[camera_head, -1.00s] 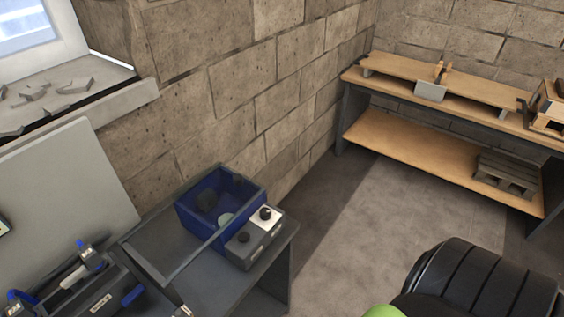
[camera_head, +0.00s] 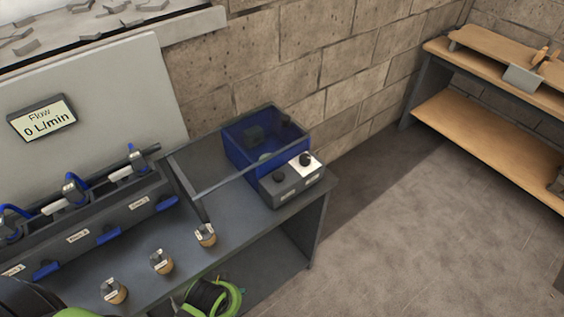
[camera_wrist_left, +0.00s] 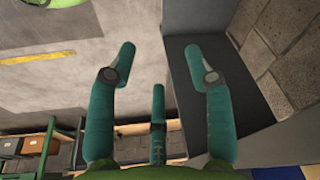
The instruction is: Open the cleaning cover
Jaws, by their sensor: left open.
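A dark blue box (camera_head: 235,150) with see-through upper sides stands at the right end of the grey bench. It looks closed on top, though the cover's edge is hard to make out. Dark round shapes and a pale green one show inside. In that view a dark flat surface lies beyond the right finger. My left gripper's fingers are not clear in the head view. My right gripper does not show.
A grey frame bar (camera_head: 235,177) runs in front of the box. Valves with blue handles (camera_head: 108,236) line the rack at left, below a flow display (camera_head: 42,118) reading 0 L/min. Several small capped pieces (camera_head: 162,262) stand on the bench. Open floor lies to the right.

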